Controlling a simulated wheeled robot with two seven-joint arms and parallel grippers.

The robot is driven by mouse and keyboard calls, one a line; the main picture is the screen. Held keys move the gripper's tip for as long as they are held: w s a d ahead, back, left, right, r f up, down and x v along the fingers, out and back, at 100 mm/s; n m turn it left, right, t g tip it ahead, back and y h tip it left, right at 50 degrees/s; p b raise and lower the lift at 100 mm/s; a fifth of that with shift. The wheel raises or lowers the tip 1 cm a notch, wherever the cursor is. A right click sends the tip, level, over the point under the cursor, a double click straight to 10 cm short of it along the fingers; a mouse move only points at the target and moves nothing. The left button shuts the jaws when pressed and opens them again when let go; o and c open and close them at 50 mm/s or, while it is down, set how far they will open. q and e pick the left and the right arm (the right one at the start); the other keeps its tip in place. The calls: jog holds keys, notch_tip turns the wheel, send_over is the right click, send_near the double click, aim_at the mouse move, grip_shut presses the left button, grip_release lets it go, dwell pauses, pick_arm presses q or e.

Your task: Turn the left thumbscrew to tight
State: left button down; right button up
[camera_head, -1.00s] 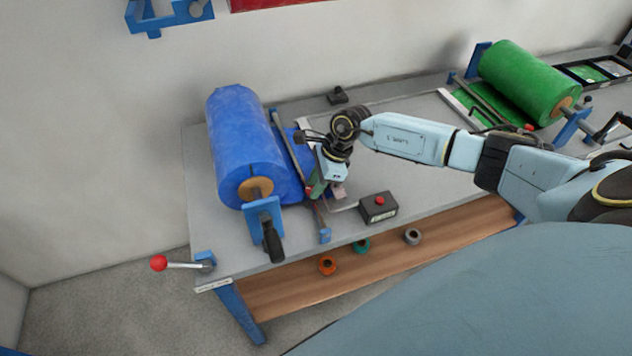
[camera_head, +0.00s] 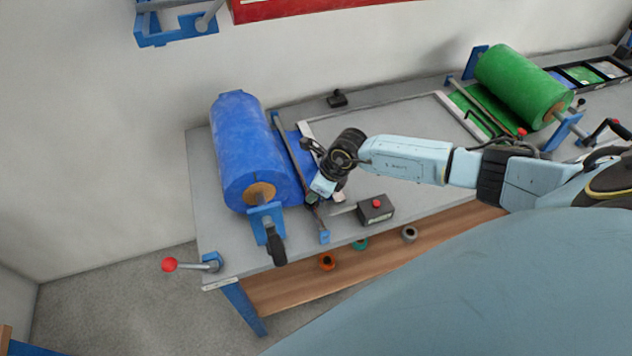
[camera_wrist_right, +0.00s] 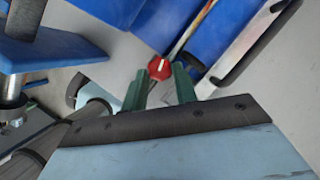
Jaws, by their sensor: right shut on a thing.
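In the right wrist view, a small red thumbscrew (camera_wrist_right: 160,68) with a white mark on its top sits between the tips of my right gripper's green fingers (camera_wrist_right: 160,80). The gripper is shut on it. In the head view my right gripper (camera_head: 316,196) is at the front end of the bar beside the blue roll (camera_head: 240,150). There the thumbscrew is hidden by the gripper and wrist. I cannot read any tight mark. My left gripper is in neither view.
A grey box with a red button (camera_head: 376,209) stands just right of the gripper. A black crank handle (camera_head: 275,246) and a red-knobbed lever (camera_head: 190,264) are at the front left. A green roll (camera_head: 520,85) lies at the far right. Several rings sit on the wooden shelf (camera_head: 290,290).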

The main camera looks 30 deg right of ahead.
jog(key=shift+a+m+t+h+p, duration=0.15)
jog(key=shift+m+t+h+p, duration=0.25)
jog(key=shift+m+p, duration=0.85)
jog(key=shift+m, duration=0.35)
jog(key=o, duration=1)
jog(key=shift+s, duration=0.1)
jog(key=shift+c, duration=0.2)
jog(key=v, duration=1.3)
jog(key=shift+r+b, duration=0.3)
jog(key=shift+a, duration=0.15)
